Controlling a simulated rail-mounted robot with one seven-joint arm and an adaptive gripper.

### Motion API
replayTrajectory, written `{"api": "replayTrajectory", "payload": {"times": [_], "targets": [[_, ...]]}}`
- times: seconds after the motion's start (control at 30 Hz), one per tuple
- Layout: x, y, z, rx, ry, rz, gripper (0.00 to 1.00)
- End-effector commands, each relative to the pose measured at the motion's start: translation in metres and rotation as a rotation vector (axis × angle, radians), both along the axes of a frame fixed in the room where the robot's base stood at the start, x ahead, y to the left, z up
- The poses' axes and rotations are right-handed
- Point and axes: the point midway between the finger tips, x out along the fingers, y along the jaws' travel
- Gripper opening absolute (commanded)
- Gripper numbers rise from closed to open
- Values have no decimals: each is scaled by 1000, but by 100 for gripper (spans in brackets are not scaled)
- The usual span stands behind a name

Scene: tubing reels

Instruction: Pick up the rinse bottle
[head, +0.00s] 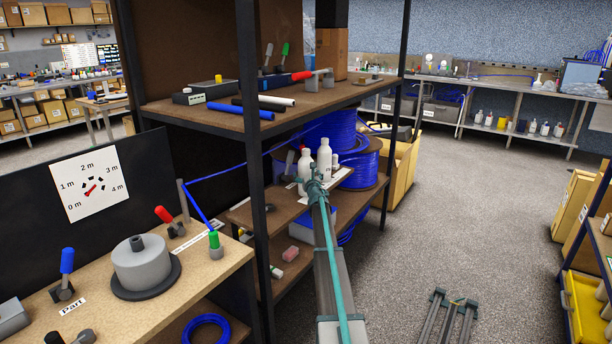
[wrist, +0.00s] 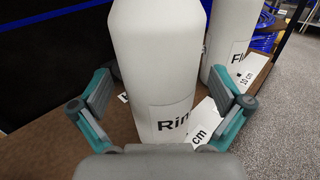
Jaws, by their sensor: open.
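The rinse bottle (wrist: 158,70) is white and upright, close in front of my gripper in the wrist view, its label partly readable as "Rin". In the head view it appears to be the left white bottle (head: 305,172) on the rack's middle shelf. My gripper (wrist: 161,95) is open, with one finger on each side of the bottle. A gap shows on the left; contact on the right is hard to judge. In the head view my gripper (head: 316,187) is small and partly overlaps the bottles' lower parts.
A second white bottle, labelled "Fl…" (wrist: 232,50), stands close behind on the right; it also shows in the head view (head: 324,158). A white strip with cm marks (wrist: 205,118) lies beside the bottles. Blue tubing reels (head: 358,165) stand behind. A dark rack post (head: 252,130) rises to the left.

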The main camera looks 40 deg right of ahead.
Motion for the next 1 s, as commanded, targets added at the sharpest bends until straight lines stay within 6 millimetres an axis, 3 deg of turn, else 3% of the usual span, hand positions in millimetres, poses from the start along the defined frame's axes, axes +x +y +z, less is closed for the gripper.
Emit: {"api": "replayTrajectory", "payload": {"times": [0.1,0.33,0.87,1.0], "targets": [[11,-5,0,0,0,0,100],[10,-5,-1,0,0,0,98],[10,-4,-1,0,0,0,10],[10,-4,1,0,-1,1,8]]}}
